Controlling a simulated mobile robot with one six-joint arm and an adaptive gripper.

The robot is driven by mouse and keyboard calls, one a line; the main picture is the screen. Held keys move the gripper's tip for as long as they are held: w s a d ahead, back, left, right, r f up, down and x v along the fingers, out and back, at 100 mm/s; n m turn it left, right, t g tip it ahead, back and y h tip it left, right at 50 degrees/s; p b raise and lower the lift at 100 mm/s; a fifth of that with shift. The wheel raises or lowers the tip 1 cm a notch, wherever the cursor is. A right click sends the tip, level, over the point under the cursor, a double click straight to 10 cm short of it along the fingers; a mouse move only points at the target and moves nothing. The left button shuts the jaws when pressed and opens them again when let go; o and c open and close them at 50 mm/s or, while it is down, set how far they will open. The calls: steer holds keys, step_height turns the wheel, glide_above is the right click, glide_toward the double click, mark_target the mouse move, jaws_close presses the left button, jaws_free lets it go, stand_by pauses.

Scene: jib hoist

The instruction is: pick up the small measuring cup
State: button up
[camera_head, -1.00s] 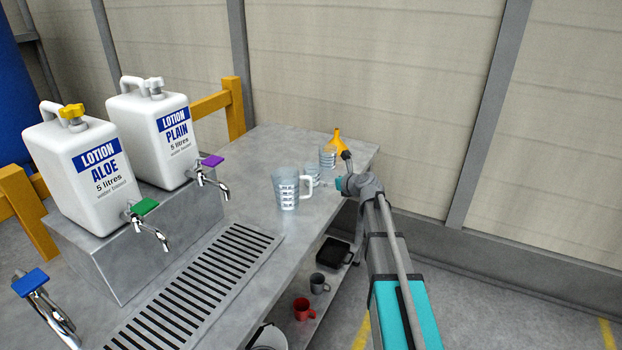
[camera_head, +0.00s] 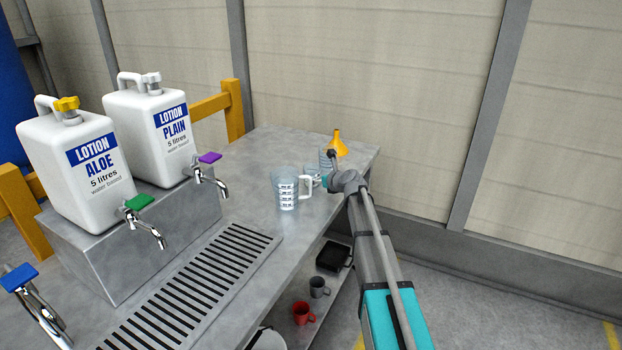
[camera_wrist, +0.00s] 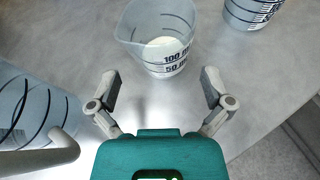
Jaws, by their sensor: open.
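The small measuring cup (camera_wrist: 160,45) is clear, with a pouring lip and dark 50 and 100 marks, upright on the metal bench (camera_head: 262,160). In the wrist view it stands just beyond my gripper (camera_wrist: 160,80), roughly centred between the two spread fingers. My gripper is open with nothing in it. In the head view the cup (camera_head: 313,171) is partly hidden behind the large jug's handle and my arm. My gripper's fingers cannot be made out in the head view; its teal body (camera_head: 326,182) shows beside the cup.
The large measuring jug (camera_head: 285,188) stands close on the left, its handle near my left finger in the wrist view (camera_wrist: 62,150). Another clear cup (camera_head: 325,156) and an orange funnel (camera_head: 338,146) stand behind. The bench edge runs along the right.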

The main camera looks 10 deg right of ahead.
mark_target(307, 169)
steer(key=shift+b+x, duration=1.05)
steer(key=shift+x, duration=1.6)
steer(key=shift+d, duration=0.2)
steer(key=c, duration=0.9)
steer(key=shift+r+p, duration=0.3)
steer(key=shift+p, duration=0.1)
steer(key=shift+c, duration=0.2)
steer(key=shift+r+p, duration=1.35)
steer(key=shift+r, duration=0.05)
steer(key=s+d+r+p, duration=0.3)
steer(key=s+r+p, duration=0.6)
steer(key=s, duration=0.4)
steer(key=shift+s+d+r, duration=0.15)
steer(key=shift+d+r, duration=0.1)
steer(key=shift+d, duration=0.15)
steer(key=shift+p, duration=0.3)
